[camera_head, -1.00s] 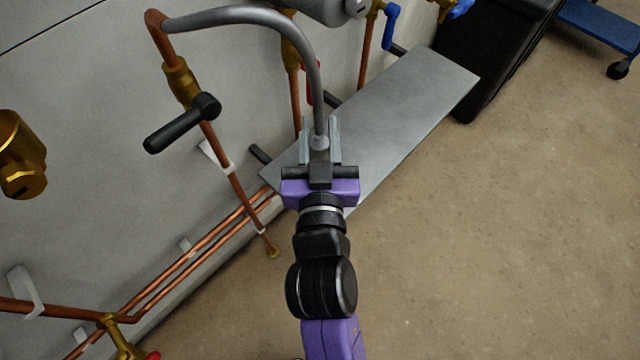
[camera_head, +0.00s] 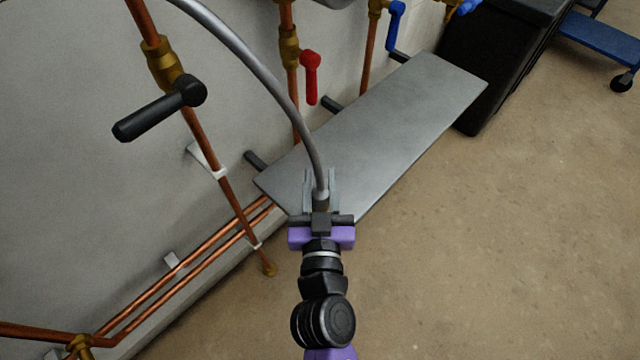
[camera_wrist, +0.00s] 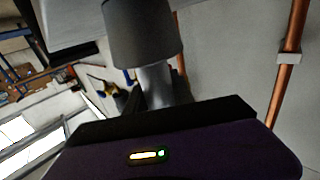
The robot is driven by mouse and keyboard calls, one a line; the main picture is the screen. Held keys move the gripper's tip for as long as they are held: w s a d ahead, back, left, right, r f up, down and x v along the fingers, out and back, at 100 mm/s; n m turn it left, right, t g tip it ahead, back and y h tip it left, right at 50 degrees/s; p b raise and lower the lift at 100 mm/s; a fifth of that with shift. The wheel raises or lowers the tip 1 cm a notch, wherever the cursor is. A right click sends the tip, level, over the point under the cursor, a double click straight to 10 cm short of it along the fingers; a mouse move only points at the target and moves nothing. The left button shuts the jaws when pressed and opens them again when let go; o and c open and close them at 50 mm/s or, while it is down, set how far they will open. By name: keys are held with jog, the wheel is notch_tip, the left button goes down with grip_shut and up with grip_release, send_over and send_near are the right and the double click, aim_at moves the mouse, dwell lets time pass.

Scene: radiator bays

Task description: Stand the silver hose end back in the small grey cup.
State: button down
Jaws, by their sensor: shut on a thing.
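The grey hose (camera_head: 265,72) curves down from the upper left into my gripper (camera_head: 320,188). Its silver end (camera_head: 321,196) is between my two fingers, which are shut on it, over the near end of the grey shelf. In the wrist view, the silver piece (camera_wrist: 156,82) shows between the fingers. A wider dark grey cylinder (camera_wrist: 143,32) adjoins it there; I cannot tell whether this is part of the hose end or the cup. I cannot make out the small grey cup in the head view; my gripper hides part of the shelf.
The shelf (camera_head: 400,115) runs along the wall and its visible top is bare. A copper pipe with a black-handled valve (camera_head: 160,108) stands at left. A red valve handle (camera_head: 311,75) and a blue one (camera_head: 395,25) are behind. A black bin (camera_head: 495,65) stands beyond the shelf.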

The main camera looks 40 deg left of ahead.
jog(key=shift+f+b, duration=0.3)
jog(key=shift+b, duration=0.05)
jog(key=c, duration=1.1)
grip_release()
jog(key=shift+r, duration=0.1)
jog(key=shift+r+p, duration=0.4)
jog(key=shift+p, duration=0.25)
jog(key=shift+b+v, duration=0.95)
jog(key=shift+v, duration=5.1)
jog(key=shift+f, duration=0.15)
